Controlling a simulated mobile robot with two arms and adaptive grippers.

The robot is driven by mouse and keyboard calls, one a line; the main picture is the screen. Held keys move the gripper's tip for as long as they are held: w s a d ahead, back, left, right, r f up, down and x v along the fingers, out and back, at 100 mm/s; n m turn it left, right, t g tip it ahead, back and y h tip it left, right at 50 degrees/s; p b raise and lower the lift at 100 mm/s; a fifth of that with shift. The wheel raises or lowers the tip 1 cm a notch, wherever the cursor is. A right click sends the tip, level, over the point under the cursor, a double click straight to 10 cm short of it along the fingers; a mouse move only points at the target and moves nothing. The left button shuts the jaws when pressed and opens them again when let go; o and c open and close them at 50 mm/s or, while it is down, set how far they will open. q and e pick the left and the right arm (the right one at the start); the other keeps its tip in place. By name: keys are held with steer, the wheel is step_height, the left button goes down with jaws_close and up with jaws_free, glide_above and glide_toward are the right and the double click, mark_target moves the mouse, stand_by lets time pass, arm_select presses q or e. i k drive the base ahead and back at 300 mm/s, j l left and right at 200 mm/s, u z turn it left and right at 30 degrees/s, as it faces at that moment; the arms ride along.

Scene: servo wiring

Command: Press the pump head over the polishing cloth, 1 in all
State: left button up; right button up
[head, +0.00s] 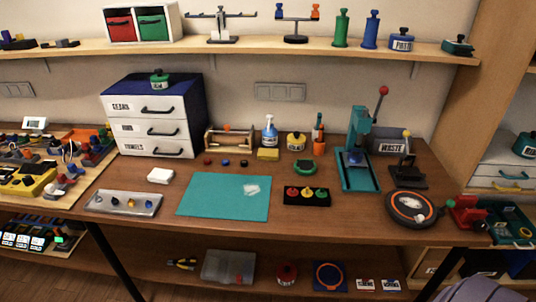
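A blue and white bottle (269,132) with a narrow top stands upright at the back of the table; it looks like the pump bottle. A yellow block-like item (268,154) lies just in front of it. A white folded item (160,176) lies left of the teal mat (212,193). A pale, thin patch (251,190) lies on the mat's right part. I cannot tell for certain which of these is the polishing cloth. Neither of my grippers is in view.
A white drawer unit (150,128) stands back left. A green press (357,155) and a round black-and-orange device (410,207) stand on the right. A black tray with coloured buttons (307,193) is right of the mat. The front table strip is mostly clear.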

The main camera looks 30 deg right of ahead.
mark_target(270, 117)
steer(key=i+j+z, duration=0.4)
steer(key=i, duration=0.25)
steer(key=i+j+z, duration=0.4)
steer(key=i+j, duration=0.2)
